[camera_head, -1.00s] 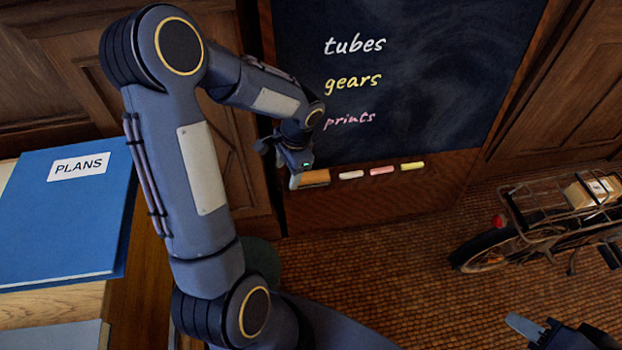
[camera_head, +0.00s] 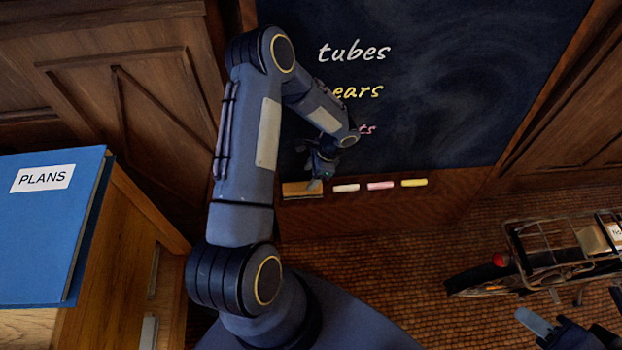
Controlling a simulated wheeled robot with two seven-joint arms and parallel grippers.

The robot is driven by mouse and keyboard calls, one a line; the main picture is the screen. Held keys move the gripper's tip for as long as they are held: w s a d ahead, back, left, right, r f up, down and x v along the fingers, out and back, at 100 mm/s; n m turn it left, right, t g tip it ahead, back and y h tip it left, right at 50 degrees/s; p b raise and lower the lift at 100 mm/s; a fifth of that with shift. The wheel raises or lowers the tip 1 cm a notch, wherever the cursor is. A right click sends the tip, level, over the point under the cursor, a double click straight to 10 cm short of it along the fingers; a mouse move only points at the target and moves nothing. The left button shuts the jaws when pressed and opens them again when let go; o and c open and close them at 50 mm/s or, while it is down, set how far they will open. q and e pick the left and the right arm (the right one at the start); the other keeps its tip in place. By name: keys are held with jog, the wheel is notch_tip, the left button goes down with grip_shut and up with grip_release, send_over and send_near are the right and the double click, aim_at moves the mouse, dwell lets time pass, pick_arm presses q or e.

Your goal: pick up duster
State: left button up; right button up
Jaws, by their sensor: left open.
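The duster (camera_head: 300,190) is a small block with a tan top, lying at the left end of the ledge under the chalkboard. My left gripper (camera_head: 315,182) is open at the duster's right part, fingers pointing down. One finger overlaps the duster in the picture; I cannot tell whether it touches. The other finger is largely hidden. My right gripper (camera_head: 560,330) shows only partly at the bottom right edge, away from the ledge; its jaw state is unclear.
White chalk (camera_head: 346,188), pink chalk (camera_head: 381,185) and yellow chalk (camera_head: 414,183) lie on the ledge right of the duster. The chalkboard (camera_head: 450,90) rises behind. A bicycle (camera_head: 530,265) stands at the right. A blue plans folder (camera_head: 40,235) lies on a wooden cabinet at the left.

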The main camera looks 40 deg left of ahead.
aim_at(302, 186)
pick_arm(q)
jog(key=shift+a+f, duration=0.1)
jog(key=shift+f, duration=0.35)
jog(key=b+x, duration=0.1)
jog(key=x, duration=0.5)
jog(key=shift+s+a+f, duration=0.1)
jog(key=shift+f, duration=0.3)
jog(key=shift+c, duration=0.5)
jog(key=c, duration=0.7)
jog(key=shift+r, duration=0.1)
